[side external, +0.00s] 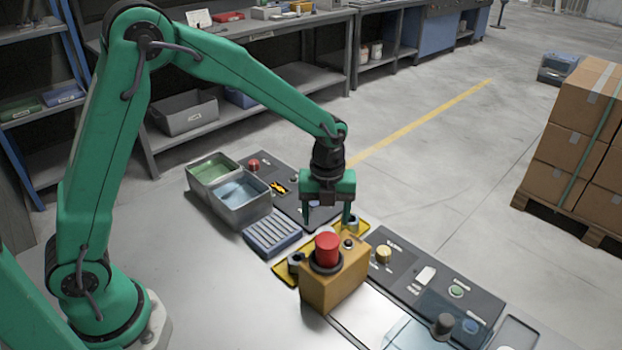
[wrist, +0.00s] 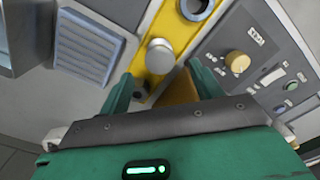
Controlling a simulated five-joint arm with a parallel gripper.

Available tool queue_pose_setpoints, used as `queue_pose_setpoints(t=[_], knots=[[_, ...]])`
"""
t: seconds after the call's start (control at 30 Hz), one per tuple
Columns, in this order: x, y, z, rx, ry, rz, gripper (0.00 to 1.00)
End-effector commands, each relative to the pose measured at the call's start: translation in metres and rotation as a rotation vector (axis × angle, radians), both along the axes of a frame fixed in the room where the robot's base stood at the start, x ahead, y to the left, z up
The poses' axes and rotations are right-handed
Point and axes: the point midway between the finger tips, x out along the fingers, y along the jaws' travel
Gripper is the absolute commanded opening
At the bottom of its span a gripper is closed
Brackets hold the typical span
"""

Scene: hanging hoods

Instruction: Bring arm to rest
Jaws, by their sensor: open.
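My green arm reaches across the grey table from the left in the side external view. My gripper (side external: 327,215) is open and points down over the control panels, behind a yellow box with a red mushroom button (side external: 326,250). Nothing shows between its fingers. In the wrist view my gripper (wrist: 160,88) shows two green fingers spread apart, with a yellow plate (wrist: 156,62) and a round grey knob (wrist: 160,55) beyond them. Part of a yellow block (wrist: 180,90) shows between the fingers. The gap between the fingertips and the surface below is hard to judge.
Two grey bins (side external: 243,207) and a ribbed blue-grey pad (side external: 272,233) lie left of my gripper. A dark panel with knobs and buttons (side external: 400,273) and a clear cover (side external: 425,325) lie to the right. Cartons (side external: 577,135) stand on a pallet farther off. The air above the table is mostly free.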

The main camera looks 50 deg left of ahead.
Motion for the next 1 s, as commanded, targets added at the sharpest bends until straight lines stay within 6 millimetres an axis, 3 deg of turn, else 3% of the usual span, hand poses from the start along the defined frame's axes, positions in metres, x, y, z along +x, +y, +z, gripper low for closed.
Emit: queue_pose_setpoints(t=[0.2, 0.57, 0.77, 1.0], knots=[[0.000, 0.000, 0.019, 0.000, -0.001, 0.000, 0.65], [-0.002, 0.002, 0.027, -0.001, -0.007, 0.032, 0.65], [-0.012, 0.010, 0.049, -0.011, -0.041, 0.183, 0.65], [-0.037, 0.026, 0.089, -0.046, -0.105, 0.515, 0.65]])
